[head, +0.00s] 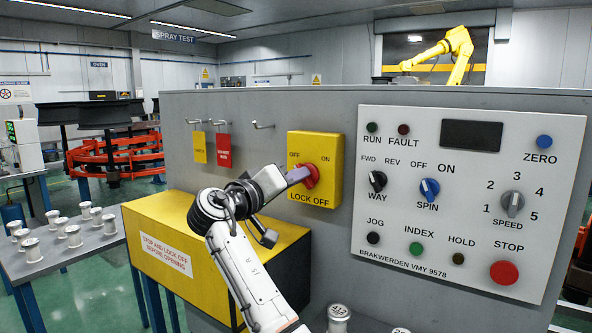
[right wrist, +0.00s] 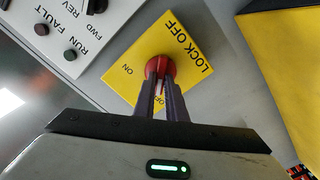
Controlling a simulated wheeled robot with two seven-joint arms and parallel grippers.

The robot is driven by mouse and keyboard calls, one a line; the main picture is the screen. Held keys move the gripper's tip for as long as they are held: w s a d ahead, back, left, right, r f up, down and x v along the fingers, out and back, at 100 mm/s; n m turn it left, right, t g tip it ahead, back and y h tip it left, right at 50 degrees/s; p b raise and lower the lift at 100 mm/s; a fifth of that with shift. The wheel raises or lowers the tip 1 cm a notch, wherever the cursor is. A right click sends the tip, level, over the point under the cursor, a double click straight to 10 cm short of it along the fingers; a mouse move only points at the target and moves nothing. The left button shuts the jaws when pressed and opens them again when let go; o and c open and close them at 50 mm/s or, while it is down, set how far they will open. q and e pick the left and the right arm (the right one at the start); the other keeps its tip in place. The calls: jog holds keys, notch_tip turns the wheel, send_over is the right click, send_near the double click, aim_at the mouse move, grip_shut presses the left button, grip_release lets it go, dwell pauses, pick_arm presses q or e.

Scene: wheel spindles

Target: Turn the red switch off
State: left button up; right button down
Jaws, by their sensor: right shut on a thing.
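The red switch (head: 309,176) is a round knob on a yellow plate (head: 330,150) marked OFF at upper left, ON at upper right and LOCK OFF below. My right gripper (head: 300,175) reaches it from the left and is shut on its grip. In the right wrist view, the two fingers (right wrist: 161,95) close on the red switch (right wrist: 160,67). A pale strip between them points toward the OFF mark, which the fingers partly cover. The ON mark is clear to the left there. My left gripper is not in view.
A white control panel (head: 462,273) with knobs and buttons is right of the yellow plate. A yellow box (head: 150,216) with a warning label stands below left. Hooks with yellow and red tags (head: 223,150) are on the grey wall. Metal spindles (head: 31,250) stand on a side table.

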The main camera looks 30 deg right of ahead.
jog(key=shift+n+p, duration=0.3)
jog(key=shift+n, duration=0.2)
jog(key=c, duration=1.8)
grip_release()
jog(key=b+v, duration=0.1)
jog(key=v, duration=0.9)
jog(key=shift+a+b, duration=0.2)
jog(key=shift+b, duration=0.2)
